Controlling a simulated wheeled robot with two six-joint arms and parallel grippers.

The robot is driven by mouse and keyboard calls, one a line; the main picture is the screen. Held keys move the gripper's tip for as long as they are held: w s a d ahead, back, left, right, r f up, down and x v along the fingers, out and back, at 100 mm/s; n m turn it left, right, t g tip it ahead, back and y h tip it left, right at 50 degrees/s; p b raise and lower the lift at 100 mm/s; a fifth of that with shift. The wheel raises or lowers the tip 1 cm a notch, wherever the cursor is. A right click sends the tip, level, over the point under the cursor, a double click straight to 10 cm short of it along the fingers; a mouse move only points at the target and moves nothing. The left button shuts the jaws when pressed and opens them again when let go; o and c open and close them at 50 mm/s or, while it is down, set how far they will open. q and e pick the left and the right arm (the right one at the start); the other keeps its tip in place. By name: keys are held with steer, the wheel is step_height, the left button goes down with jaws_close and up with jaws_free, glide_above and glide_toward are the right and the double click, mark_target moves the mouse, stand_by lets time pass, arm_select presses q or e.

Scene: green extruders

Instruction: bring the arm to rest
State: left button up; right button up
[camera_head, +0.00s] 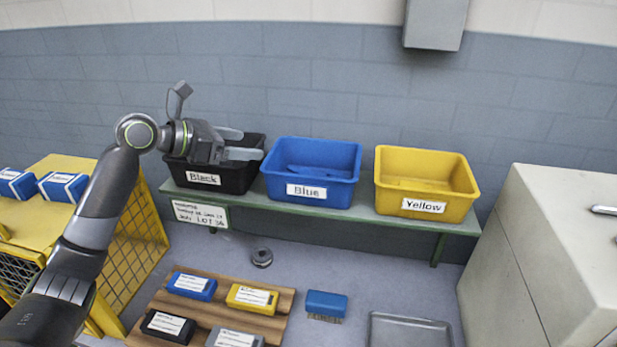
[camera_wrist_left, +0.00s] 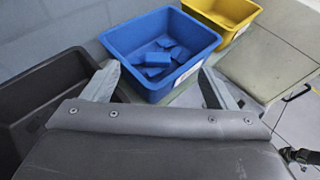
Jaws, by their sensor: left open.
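My left arm comes in from the left in the head view. Its gripper (camera_head: 243,144) is open and empty over the black bin (camera_head: 240,178), pointing right toward the blue bin. In the left wrist view the two fingers of the gripper (camera_wrist_left: 160,85) stand wide apart, with the blue bin (camera_wrist_left: 128,38) beyond them. The blue bin (camera_head: 312,200) has blue pieces lying in it. The black bin also shows at the left of the left wrist view (camera_wrist_left: 40,85). My right gripper is not in view.
A yellow bin (camera_head: 425,206) shares the green shelf (camera_head: 345,214). Below, a wooden board (camera_head: 213,311) holds several labelled boxes; a blue brush (camera_head: 326,305) and grey tray (camera_head: 410,331) lie right of it. A yellow cage (camera_head: 135,240) stands left, a pale cabinet (camera_head: 540,260) right.

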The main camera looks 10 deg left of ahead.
arm_select(q)
steer(key=shift+v, duration=1)
